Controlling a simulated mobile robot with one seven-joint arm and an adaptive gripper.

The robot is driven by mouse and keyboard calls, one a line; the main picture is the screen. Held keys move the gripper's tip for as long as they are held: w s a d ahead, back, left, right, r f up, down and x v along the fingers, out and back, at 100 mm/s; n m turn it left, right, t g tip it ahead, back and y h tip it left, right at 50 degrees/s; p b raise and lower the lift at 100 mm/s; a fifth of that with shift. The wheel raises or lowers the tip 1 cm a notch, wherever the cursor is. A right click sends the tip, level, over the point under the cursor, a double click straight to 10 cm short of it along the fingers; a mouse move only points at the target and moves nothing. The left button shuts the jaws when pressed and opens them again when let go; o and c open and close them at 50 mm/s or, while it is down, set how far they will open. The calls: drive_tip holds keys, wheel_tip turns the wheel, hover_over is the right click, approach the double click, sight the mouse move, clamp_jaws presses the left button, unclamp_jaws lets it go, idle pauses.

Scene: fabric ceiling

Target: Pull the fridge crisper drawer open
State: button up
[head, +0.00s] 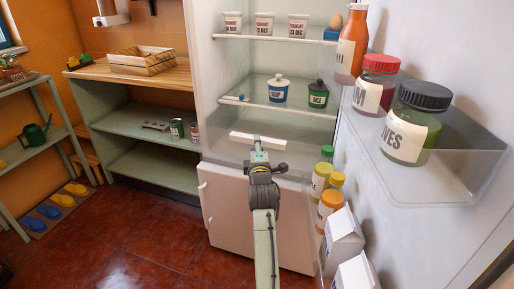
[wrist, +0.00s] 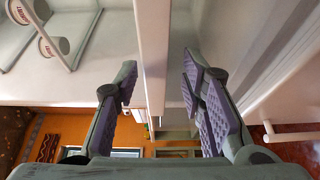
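The open fridge's crisper drawer (head: 290,150) is at the bottom of its interior in the head view. Its long white bar handle (head: 240,137) runs across the front; the drawer looks closed, though my arm hides part of it. My gripper (head: 257,145) is at the middle of this handle. In the wrist view my gripper (wrist: 158,88) is open, with purple-padded fingers on both sides of the white bar (wrist: 152,50). Gaps show between the bar and both fingers, and I see no contact.
The fridge door stands open at the right, its bins holding jars (head: 416,122), bottles (head: 328,205) and cartons (head: 342,240). Above the drawer, a shelf holds two pots (head: 278,90). Below is a closed white door (head: 228,212). Red floor lies clear in front to the left.

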drive_tip(key=shift+r, duration=0.1)
drive_tip(key=s, duration=1.2)
drive_tip(key=shift+d, duration=0.45)
